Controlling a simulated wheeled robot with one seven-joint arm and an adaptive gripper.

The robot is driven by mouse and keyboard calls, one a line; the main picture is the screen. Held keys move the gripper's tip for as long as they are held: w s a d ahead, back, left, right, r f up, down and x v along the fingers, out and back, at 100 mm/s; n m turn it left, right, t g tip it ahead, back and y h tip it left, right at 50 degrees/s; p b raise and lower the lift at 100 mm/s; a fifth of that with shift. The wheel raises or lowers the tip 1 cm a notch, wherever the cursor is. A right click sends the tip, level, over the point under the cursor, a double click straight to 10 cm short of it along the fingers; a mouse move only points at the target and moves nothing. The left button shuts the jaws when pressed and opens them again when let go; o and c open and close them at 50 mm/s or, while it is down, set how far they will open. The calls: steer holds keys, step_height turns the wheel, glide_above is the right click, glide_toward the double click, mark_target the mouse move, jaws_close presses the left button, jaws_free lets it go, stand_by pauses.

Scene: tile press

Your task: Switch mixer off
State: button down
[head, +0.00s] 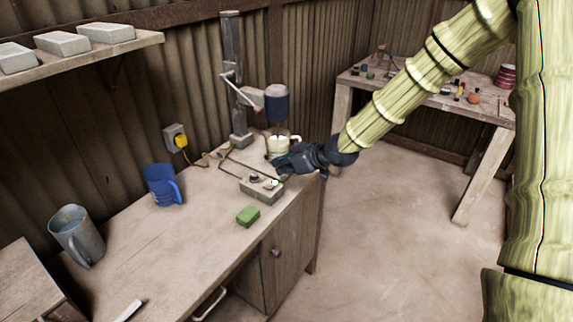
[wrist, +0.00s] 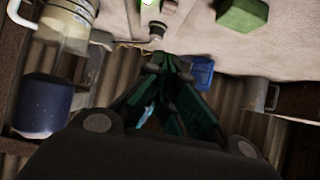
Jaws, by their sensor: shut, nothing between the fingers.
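The mixer (head: 276,103) has a dark motor housing on a metal stand (head: 233,80) at the back of the workbench. It also shows in the wrist view (wrist: 42,105). A white jug (head: 282,147) stands below it, and it shows in the wrist view too (wrist: 68,22). A small grey control box (head: 262,192) with knobs on top sits on the bench in front of the stand. My gripper (head: 281,169) is shut and empty, close above the far side of the box. Its fingers show in the wrist view (wrist: 170,68). I cannot tell whether they touch the box.
A green block (head: 248,215) lies just in front of the box. A blue jug (head: 163,185) and a grey metal jug (head: 77,235) stand to the left. A yellow plug (head: 181,141) is in the wall socket. The near bench top is mostly clear.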

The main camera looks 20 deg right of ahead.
steer(key=p, duration=0.2)
glide_above(271, 189)
steer(key=w, duration=0.1)
steer(key=f, duration=0.3)
steer(key=shift+a+f, duration=0.25)
steer(key=shift+f, duration=0.1)
steer(key=shift+s+d+f, duration=0.15)
steer(key=shift+s+f, duration=0.05)
steer(key=shift+f, duration=0.3)
steer(key=shift+s+d+f, duration=0.15)
steer(key=shift+f, duration=0.3)
steer(key=shift+s+d+f+p, duration=0.15)
steer(key=shift+f+p, duration=0.1)
steer(key=shift+f, duration=0.2)
steer(key=shift+s+d+f+p, duration=0.1)
steer(key=shift+f+p, duration=0.1)
steer(key=shift+f, duration=0.2)
steer(key=shift+a+f, duration=0.1)
